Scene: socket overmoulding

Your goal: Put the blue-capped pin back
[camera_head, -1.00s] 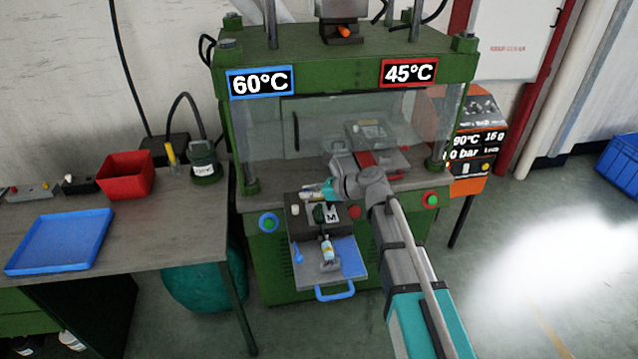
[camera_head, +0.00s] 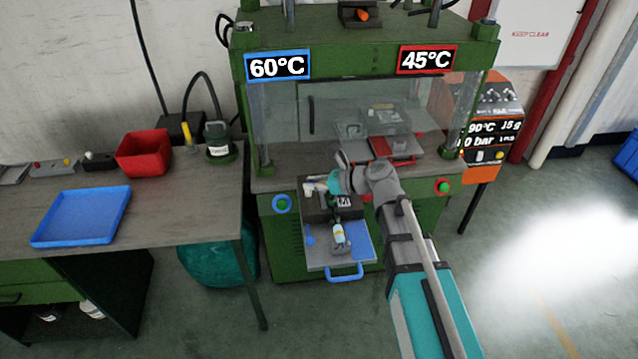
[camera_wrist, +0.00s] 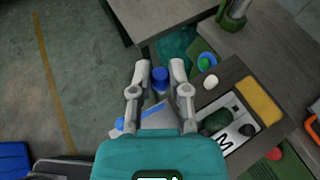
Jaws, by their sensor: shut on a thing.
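In the wrist view, my gripper (camera_wrist: 159,70) is shut on the blue-capped pin (camera_wrist: 160,76). The blue cap shows between the two fingertips; the lower part of the pin is hard to make out. The block carries a plate marked M (camera_head: 344,201). A white round pin head (camera_wrist: 210,82) shows on the block in the wrist view.
A bench at left holds a blue tray (camera_head: 82,216) and a red bin (camera_head: 144,152). Floor in front is clear.

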